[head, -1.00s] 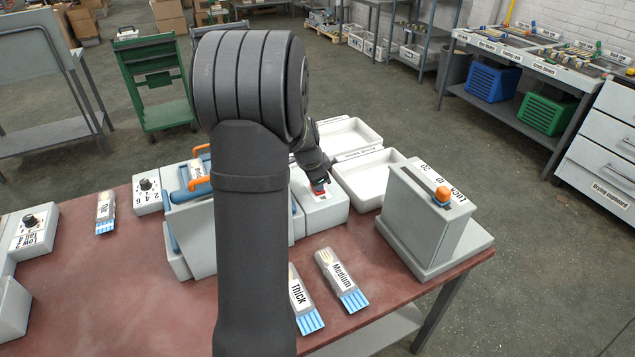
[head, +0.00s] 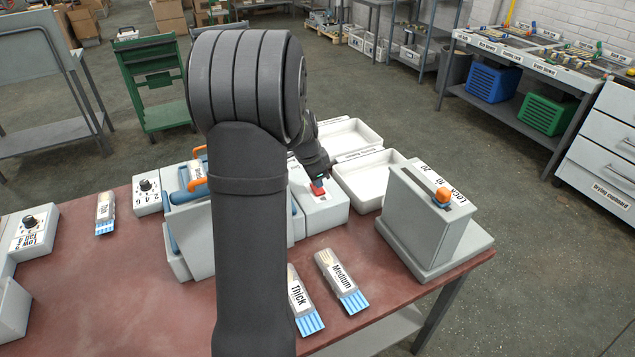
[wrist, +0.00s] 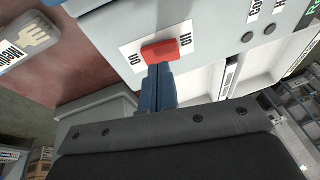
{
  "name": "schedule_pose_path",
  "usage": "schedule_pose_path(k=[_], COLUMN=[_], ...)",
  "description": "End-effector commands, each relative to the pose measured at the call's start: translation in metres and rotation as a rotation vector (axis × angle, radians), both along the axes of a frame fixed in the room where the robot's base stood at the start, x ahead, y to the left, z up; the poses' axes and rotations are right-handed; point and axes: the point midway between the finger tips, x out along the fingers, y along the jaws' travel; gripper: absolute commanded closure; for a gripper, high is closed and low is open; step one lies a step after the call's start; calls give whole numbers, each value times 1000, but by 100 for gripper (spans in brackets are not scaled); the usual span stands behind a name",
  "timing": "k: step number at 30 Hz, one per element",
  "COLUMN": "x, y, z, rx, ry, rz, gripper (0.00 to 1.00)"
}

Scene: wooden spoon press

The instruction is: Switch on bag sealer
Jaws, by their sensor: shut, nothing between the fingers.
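The bag sealer is a pale grey box (head: 327,210) at the table's far edge in the head view. Its red switch (head: 317,190) is on top. In the wrist view the red switch (wrist: 166,50) sits between an "On" label on the left and an "Off" label on the right. My gripper (wrist: 158,68) is shut and empty, its blue fingertips at the lower edge of the switch. I cannot tell whether they touch it or which way the switch is set. In the head view my gripper (head: 319,181) is just over the switch.
White trays (head: 368,178) stand behind the box. A grey slotted unit with an orange knob (head: 442,194) stands to the right. "Thick" (head: 305,300) and "Medium" (head: 342,280) packs lie in front. My arm hides part of the press (head: 180,225).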

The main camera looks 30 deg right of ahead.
Motion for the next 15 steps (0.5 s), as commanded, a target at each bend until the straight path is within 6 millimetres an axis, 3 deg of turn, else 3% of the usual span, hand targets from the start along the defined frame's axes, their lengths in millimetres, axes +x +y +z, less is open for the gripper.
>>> schedule_pose_path(k=[6,15], x=[-14,-28], y=[6,22], z=[51,104], rx=[-7,-6], ry=[-6,-6], rz=[-4,-5], gripper=[100,100])
